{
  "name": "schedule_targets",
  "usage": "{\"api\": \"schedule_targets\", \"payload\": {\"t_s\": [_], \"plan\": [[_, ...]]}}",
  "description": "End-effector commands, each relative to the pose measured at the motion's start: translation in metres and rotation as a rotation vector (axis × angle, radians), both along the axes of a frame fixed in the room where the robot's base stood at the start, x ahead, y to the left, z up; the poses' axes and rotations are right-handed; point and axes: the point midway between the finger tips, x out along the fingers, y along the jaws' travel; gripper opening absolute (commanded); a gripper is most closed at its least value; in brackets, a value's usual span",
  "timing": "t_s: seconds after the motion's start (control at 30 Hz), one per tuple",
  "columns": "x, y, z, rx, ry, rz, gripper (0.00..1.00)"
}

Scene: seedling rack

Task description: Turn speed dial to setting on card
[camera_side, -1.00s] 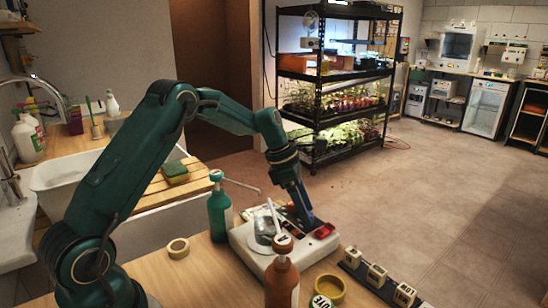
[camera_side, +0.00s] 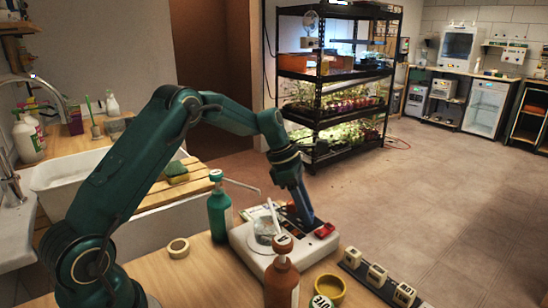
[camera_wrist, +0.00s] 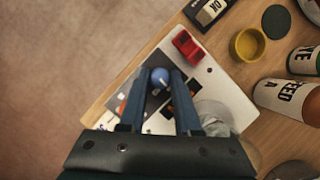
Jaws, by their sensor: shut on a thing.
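The white device (camera_wrist: 222,88) stands on the wooden bench and also shows in the side view (camera_side: 262,262). Its blue dial (camera_wrist: 160,76) lies between the fingers of my gripper (camera_wrist: 160,84) in the wrist view. My gripper is shut on the dial, pointing down at the device top in the side view (camera_side: 305,222). A dark panel with orange marks (camera_wrist: 167,108) shows partly between the fingers. The dial's pointer and setting are too small to read. I cannot make out a card clearly.
A red switch (camera_wrist: 187,46) sits near the device's edge. A clear vessel (camera_side: 265,231) stands on the device. A green bottle (camera_side: 219,212), a brown bottle (camera_side: 281,281) and a yellow ring-shaped dish (camera_side: 330,289) stand close around it. Labelled blocks (camera_side: 376,276) sit at the right.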

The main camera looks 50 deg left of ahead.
Motion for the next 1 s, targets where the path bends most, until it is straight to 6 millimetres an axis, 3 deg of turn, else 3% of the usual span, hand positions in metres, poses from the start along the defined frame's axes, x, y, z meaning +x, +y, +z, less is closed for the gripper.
{"api": "schedule_targets", "payload": {"t_s": [0.43, 1.0], "plan": [[0.0019, 0.0019, -0.0002, 0.001, 0.0, -0.339, 0.0], [0.0022, 0.002, 0.0002, 0.001, 0.002, -0.529, 0.0]]}}
